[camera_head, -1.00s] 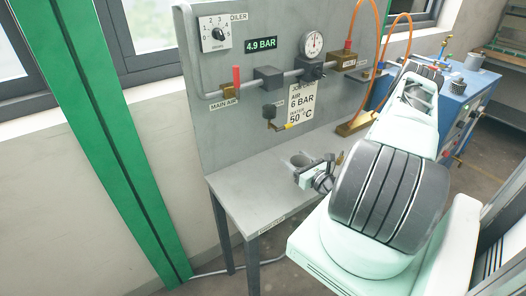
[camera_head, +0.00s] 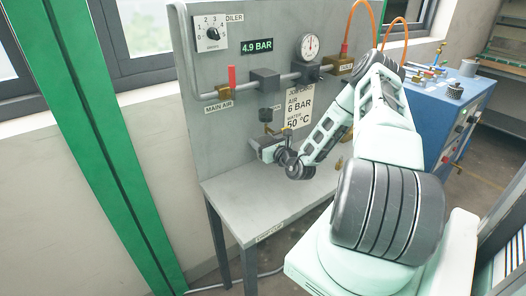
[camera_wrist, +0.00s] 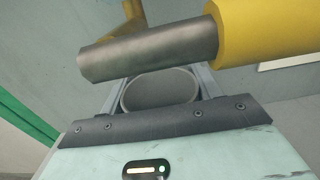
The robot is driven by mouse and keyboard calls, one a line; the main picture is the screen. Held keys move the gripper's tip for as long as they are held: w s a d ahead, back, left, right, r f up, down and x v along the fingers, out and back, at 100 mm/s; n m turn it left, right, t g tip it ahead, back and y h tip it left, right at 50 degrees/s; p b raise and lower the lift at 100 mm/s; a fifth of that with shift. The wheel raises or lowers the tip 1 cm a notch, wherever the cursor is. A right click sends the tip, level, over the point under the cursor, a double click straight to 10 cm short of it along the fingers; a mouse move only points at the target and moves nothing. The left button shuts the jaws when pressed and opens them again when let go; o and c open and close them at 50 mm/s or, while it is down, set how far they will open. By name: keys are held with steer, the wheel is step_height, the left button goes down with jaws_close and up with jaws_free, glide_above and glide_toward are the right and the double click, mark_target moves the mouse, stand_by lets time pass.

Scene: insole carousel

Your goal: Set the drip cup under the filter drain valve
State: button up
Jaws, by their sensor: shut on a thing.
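In the wrist view, the grey drip cup (camera_wrist: 160,92) sits between the two fingers of my gripper (camera_wrist: 158,98), which is shut on it. Its round rim and part of its inside show. The drain valve's metal stem (camera_wrist: 150,52) and yellow handle (camera_wrist: 264,30) cross the view close in front of the cup and overlap its far edge. In the head view, my gripper (camera_head: 262,146) is off the bench, just below the dark filter (camera_head: 266,114) on the panel. The cup cannot be made out clearly there, and the wrist hides most of the valve.
The grey bench (camera_head: 245,205) below my gripper looks clear. The upright panel (camera_head: 205,140) stands close behind, with a pipe, a red-handled main air valve (camera_head: 232,78) and a gauge (camera_head: 309,46). A blue machine (camera_head: 440,110) stands at the right, a green post (camera_head: 90,140) at the left.

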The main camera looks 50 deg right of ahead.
step_height(320, 180, down, 4)
steer(key=b, duration=0.3)
steer(key=shift+r, duration=0.2)
steer(key=o, duration=1)
